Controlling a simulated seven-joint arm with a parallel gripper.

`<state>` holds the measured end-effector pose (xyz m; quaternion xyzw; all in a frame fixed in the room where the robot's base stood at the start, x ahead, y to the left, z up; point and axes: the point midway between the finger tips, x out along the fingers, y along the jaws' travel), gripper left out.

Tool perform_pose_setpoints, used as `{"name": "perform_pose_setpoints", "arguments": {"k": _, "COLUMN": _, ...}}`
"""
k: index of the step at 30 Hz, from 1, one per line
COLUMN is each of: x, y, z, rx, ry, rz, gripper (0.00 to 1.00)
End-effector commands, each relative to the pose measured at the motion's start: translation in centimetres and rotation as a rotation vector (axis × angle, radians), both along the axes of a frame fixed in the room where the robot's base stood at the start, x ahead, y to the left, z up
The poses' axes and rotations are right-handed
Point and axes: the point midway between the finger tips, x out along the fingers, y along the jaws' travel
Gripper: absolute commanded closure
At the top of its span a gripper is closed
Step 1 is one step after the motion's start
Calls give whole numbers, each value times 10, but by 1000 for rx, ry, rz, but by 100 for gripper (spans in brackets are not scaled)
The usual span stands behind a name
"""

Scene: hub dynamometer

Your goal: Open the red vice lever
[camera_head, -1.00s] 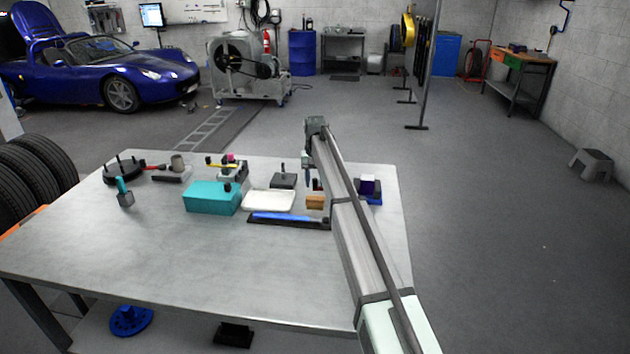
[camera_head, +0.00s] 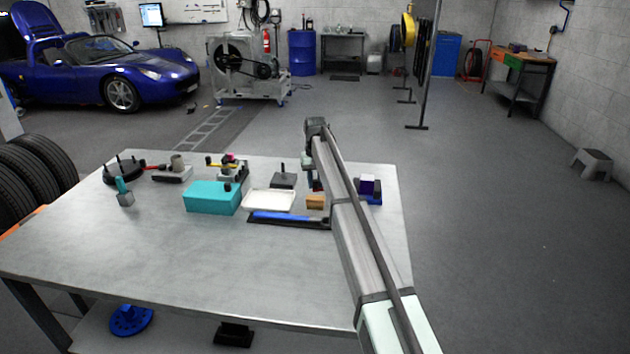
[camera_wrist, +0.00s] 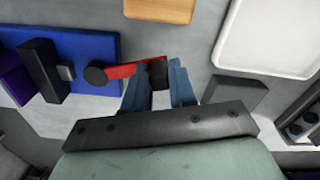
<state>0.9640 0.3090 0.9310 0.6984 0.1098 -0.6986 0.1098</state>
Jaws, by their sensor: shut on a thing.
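The vice has a blue base (camera_wrist: 80,48), a black jaw block (camera_wrist: 42,68) and a purple block (camera_wrist: 14,78) at the left of the wrist view. In the head view its blue and purple parts (camera_head: 369,188) show right of my arm. The red lever (camera_wrist: 134,69) runs from a black round pivot to a black knob (camera_wrist: 158,75). My gripper (camera_wrist: 160,84) has its blue fingers on either side of this knob and is shut on it. In the head view my arm partly hides the fingers and the lever.
A white tray (camera_head: 268,201), an orange-brown block (camera_head: 316,201), a teal box (camera_head: 212,199) and a long blue-and-black item (camera_head: 287,219) lie left of my arm. A dark block with a post (camera_head: 283,181) stands behind the tray. The table's front left (camera_head: 180,265) is clear.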

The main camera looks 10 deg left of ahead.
Motion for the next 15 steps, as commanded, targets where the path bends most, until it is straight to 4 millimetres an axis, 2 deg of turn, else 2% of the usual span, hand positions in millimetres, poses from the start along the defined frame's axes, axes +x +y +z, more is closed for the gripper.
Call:
{"name": "perform_pose_setpoints", "arguments": {"k": 7, "x": -13, "y": -6, "z": 0, "rx": 0, "ry": 0, "rz": 154, "gripper": 100}}
{"name": "perform_pose_setpoints", "arguments": {"k": 15, "x": -14, "y": -6, "z": 0, "rx": 0, "ry": 0, "rz": 181, "gripper": 100}}
